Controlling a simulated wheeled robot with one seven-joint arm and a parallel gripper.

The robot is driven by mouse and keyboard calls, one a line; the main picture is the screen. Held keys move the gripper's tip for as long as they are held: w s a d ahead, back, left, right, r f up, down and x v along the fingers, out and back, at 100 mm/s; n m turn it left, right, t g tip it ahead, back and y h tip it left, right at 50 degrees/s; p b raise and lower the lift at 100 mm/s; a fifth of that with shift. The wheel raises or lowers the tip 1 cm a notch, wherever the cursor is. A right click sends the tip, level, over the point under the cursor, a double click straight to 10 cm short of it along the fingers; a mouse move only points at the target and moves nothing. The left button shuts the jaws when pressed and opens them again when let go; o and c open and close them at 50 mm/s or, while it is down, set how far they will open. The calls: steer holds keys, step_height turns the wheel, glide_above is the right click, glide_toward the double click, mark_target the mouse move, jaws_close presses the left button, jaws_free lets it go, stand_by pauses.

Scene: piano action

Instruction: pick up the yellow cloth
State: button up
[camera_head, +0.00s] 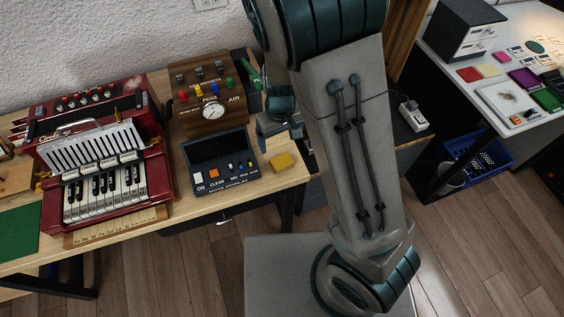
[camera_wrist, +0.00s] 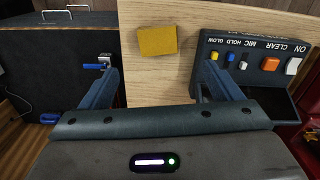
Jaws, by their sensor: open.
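The yellow cloth (camera_head: 282,161) is a small flat folded rectangle on the wooden table, near its right front corner. It also shows in the wrist view (camera_wrist: 157,41), lying flat on bare wood at the top centre. My gripper (camera_head: 279,126) is above the table, behind the cloth in the head view. In the wrist view my gripper (camera_wrist: 162,75) has its two blue fingers wide apart, with nothing between them. The cloth lies beyond the fingertips, between their lines, and is not touched.
A dark control box (camera_head: 220,163) with buttons stands just left of the cloth. A wooden gauge panel (camera_head: 213,108) is behind it, and a red accordion-like instrument (camera_head: 104,160) is farther left. A power strip (camera_head: 413,115) lies right of my arm. Bare wood surrounds the cloth.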

mark_target(281, 161)
step_height(281, 161, down, 11)
steer(key=shift+d+b, duration=0.15)
steer(key=shift+b, duration=0.2)
stand_by(0.3)
steer(key=c, duration=1.1)
